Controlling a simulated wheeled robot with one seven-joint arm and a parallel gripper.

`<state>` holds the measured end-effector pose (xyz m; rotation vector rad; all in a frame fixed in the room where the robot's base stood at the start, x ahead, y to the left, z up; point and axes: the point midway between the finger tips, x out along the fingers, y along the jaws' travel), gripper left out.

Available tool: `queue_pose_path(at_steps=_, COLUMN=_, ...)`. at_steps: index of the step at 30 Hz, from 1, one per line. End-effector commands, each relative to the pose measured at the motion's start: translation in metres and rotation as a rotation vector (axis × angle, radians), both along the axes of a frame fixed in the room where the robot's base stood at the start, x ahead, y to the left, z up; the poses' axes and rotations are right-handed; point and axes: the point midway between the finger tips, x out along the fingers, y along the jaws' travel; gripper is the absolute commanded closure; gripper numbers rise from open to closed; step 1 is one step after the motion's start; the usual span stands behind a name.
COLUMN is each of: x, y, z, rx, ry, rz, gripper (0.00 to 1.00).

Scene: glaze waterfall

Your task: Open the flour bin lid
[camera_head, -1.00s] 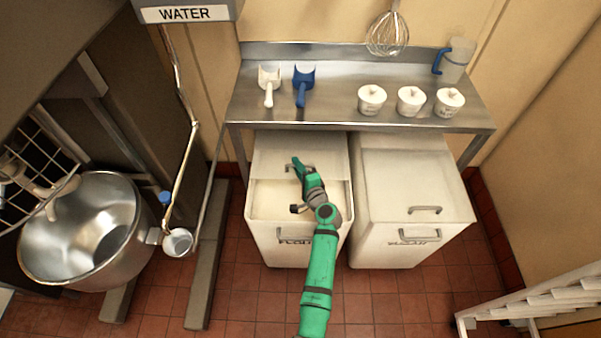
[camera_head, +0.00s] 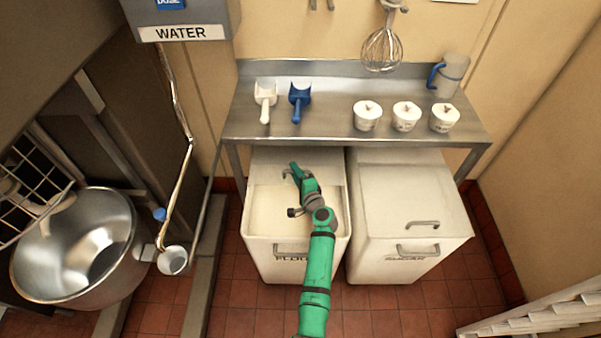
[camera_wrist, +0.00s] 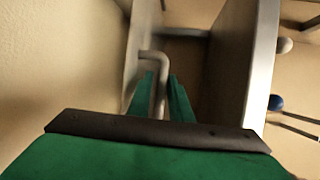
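The flour bin (camera_head: 265,262) is the left white bin under the steel table. Its front half is uncovered, with pale flour (camera_head: 268,212) showing inside. The bin's lid (camera_head: 268,165) is at the back, partly under the table; its exact tilt is hard to tell. My gripper (camera_head: 291,170) is at the lid's metal handle (camera_head: 286,174), above the rear of the opening. In the wrist view, the handle (camera_wrist: 160,72) runs between the two green fingers of my gripper (camera_wrist: 163,90), which are close together around it. The fingertips are small and partly hidden in the head view.
The sugar bin (camera_head: 405,262) stands closed at the right. The steel table (camera_head: 330,120) overhangs both bins and holds a white scoop (camera_head: 264,100), a blue scoop (camera_head: 299,100) and three small tubs. A steel mixing bowl (camera_head: 80,245) stands at the left.

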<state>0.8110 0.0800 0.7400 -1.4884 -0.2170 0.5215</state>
Motion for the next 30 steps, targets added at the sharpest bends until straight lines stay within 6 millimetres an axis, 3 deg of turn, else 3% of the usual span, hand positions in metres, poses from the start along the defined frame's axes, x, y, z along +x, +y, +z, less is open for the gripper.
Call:
queue_pose_path(at_steps=8, x=-0.007, y=-0.014, z=0.001, rx=0.001, ry=0.0, rz=-0.013, gripper=0.81)
queue_pose_path(at_steps=21, x=-0.073, y=-0.038, z=0.015, rx=-0.001, ry=0.0, rz=0.0, gripper=0.81)
queue_pose_path(at_steps=30, x=-0.094, y=-0.052, z=0.019, rx=0.001, ry=0.0, rz=-0.004, gripper=0.81)
